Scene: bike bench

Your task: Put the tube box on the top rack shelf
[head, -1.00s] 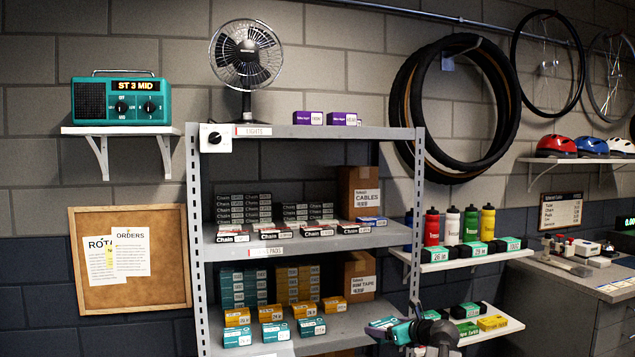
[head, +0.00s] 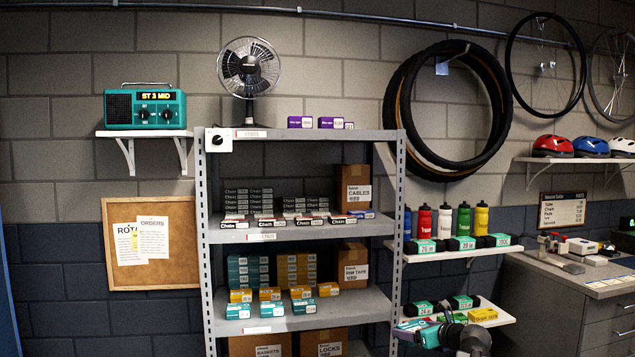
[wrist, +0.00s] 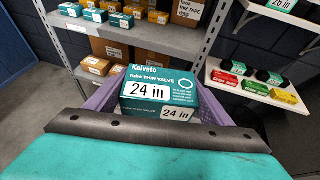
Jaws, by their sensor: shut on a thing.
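The tube box (wrist: 160,95), teal and white with "24 in" printed on it, sits between the purple fingers of my gripper (wrist: 160,84) in the wrist view. My gripper is shut on it. In the head view my gripper (head: 425,334) is low, right of the rack, near the lower wall shelf; the box is hard to make out there. The top rack shelf (head: 270,134) is a grey board labelled for lights. It is well above my gripper, and its surface is seen nearly edge-on.
A fan (head: 248,68) stands at the top shelf's left, and purple boxes (head: 315,122) lie near its middle. Free room shows to their right and between them and the fan. The rack's right post (head: 400,200) and the lower wall shelf (head: 490,313) are close to my arm.

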